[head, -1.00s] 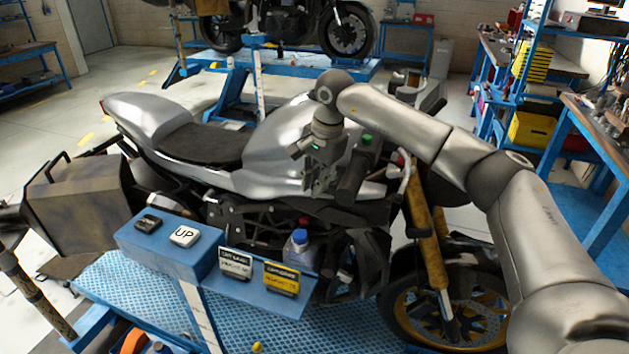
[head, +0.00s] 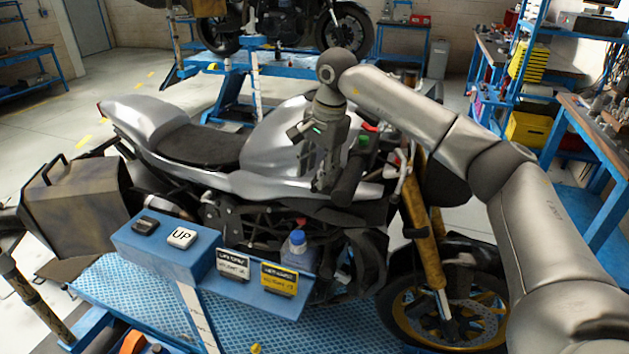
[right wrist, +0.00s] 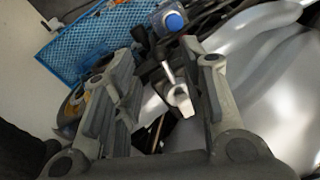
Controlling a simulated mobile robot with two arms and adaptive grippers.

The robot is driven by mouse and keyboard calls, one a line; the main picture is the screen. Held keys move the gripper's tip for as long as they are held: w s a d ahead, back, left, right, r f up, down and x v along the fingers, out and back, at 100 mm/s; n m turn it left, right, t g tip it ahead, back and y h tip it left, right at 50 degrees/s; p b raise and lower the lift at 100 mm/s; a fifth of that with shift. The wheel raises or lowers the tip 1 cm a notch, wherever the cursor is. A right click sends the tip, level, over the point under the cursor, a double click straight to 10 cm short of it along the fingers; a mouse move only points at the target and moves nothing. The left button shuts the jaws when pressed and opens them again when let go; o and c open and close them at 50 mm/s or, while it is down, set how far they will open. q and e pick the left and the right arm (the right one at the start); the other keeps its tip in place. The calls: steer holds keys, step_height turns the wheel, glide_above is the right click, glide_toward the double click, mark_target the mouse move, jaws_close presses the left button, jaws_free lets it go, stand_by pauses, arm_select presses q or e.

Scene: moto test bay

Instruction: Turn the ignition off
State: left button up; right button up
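The silver motorcycle (head: 285,135) stands on the blue lift in the middle of the head view. My right gripper (head: 322,182) points down at the front of its tank, beside the handlebar area. In the right wrist view my right gripper (right wrist: 168,95) is open, its two fingers wide apart. A small pale key-like piece (right wrist: 180,98) shows between the fingers, with clear gaps on both sides. It looks like the ignition key, but I cannot be sure. The ignition itself is hidden by my gripper in the head view.
A green button (head: 364,140) sits close to my right gripper. A blue round cap (right wrist: 173,22) lies beyond the fingertips. A blue workbench (head: 580,120) is at the right.

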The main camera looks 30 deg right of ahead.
step_height(320, 180, up, 8)
steer(key=s, duration=0.1)
steer(key=shift+s+d, duration=0.25)
steer(key=shift+s, duration=0.05)
steer(key=shift+f, duration=0.15)
